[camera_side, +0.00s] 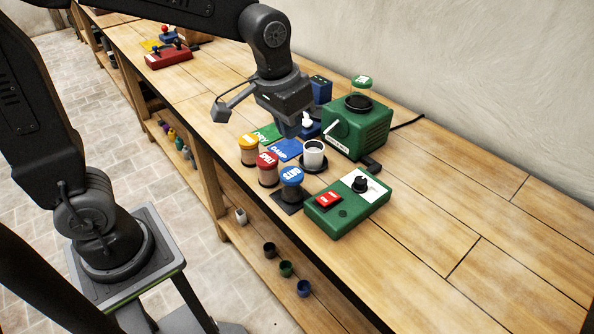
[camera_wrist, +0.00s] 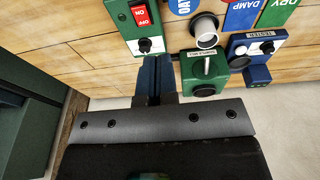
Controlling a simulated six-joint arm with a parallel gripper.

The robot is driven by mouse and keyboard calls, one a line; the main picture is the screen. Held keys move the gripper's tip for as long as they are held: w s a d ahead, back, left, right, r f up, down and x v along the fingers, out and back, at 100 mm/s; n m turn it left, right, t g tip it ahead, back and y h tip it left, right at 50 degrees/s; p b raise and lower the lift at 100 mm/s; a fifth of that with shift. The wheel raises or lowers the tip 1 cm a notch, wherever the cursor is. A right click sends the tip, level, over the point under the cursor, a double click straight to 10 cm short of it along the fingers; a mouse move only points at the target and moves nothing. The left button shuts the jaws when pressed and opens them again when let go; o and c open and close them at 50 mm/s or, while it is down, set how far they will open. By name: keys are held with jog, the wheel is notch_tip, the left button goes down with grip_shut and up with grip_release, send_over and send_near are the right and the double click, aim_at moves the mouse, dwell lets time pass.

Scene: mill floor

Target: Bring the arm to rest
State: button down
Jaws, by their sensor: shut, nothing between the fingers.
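My gripper (camera_side: 290,130) hangs above the bench, beside the green mill (camera_side: 370,132) and over the area of the cards. Its blue fingers (camera_wrist: 155,62) are together with nothing between them in the wrist view. Part of the fingers is hard to make out in the side view. My arm reaches over from the left, bent at the elbow.
Jars with orange (camera_side: 248,143), red (camera_side: 267,160) and blue (camera_side: 291,176) lids stand near the front edge. A white cup (camera_side: 314,151), a blue card (camera_side: 284,150) and a green control box (camera_side: 348,205) are close by. The bench at right is clear.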

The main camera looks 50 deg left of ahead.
jog(key=s+a+r+t, duration=0.1)
jog(key=s+a, duration=0.1)
jog(key=s, duration=0.4)
jog(key=s+a+r+t, duration=0.2)
jog(key=s, duration=0.5)
jog(key=shift+s+a, duration=0.15)
jog(key=shift+s, duration=0.05)
